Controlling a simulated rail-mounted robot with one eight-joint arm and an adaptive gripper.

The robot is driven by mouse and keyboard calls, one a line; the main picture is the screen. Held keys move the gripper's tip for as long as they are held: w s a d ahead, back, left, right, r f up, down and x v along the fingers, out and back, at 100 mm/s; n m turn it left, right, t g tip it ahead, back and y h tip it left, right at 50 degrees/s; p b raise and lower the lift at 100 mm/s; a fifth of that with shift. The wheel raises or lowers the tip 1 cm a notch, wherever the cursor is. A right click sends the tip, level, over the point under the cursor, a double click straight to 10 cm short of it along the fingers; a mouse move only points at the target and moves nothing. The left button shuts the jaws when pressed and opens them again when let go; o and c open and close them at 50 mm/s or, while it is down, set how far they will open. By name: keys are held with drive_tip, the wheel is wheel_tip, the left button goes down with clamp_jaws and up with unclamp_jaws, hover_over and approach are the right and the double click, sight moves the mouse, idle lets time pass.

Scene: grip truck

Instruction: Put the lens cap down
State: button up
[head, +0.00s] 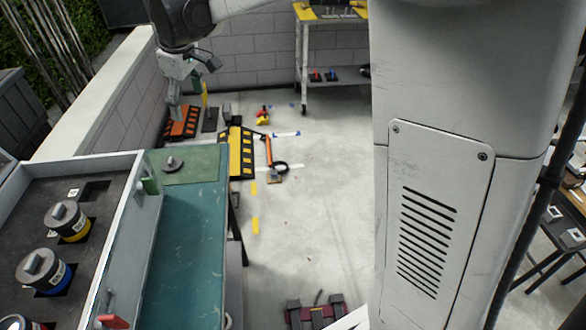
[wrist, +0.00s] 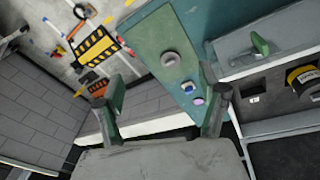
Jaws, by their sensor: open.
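A grey round lens cap with a raised knob (head: 172,163) lies on the green mat (head: 205,165) at the far end of the teal worktop. A grey disc that looks like this cap also shows on the green surface in the wrist view (wrist: 169,58). My gripper (head: 176,112) hangs beyond the worktop's far end in the head view. In the wrist view its two green-padded fingers (wrist: 163,105) are spread apart, with nothing held between them. The cap is apart from the fingers.
Two capped cylinders, one yellow-banded (head: 68,222) and one blue-banded (head: 44,272), stand in the dark-lined case at left. A blue disc (wrist: 188,87) and a purple disc (wrist: 198,100) show near the grey disc. The teal worktop (head: 185,260) is clear.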

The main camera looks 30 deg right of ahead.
drive_tip(key=s+d+r+m+t, duration=0.1)
drive_tip(key=s+d+r+m, duration=0.3)
drive_tip(key=s, duration=0.6)
drive_tip(key=s+d+f+m+t, duration=0.2)
drive_tip(key=s+d+f, duration=0.1)
drive_tip(key=s, duration=0.7)
drive_tip(key=s+d+f+m+t, duration=0.1)
drive_tip(key=s+d+f+m, duration=0.2)
drive_tip(key=s, duration=0.7)
drive_tip(key=d, duration=0.2)
drive_tip(key=shift+s+d+f+t, duration=0.2)
drive_tip(key=shift+s+d+t, duration=0.1)
drive_tip(key=shift+d+t, duration=0.1)
drive_tip(key=shift+a, duration=0.15)
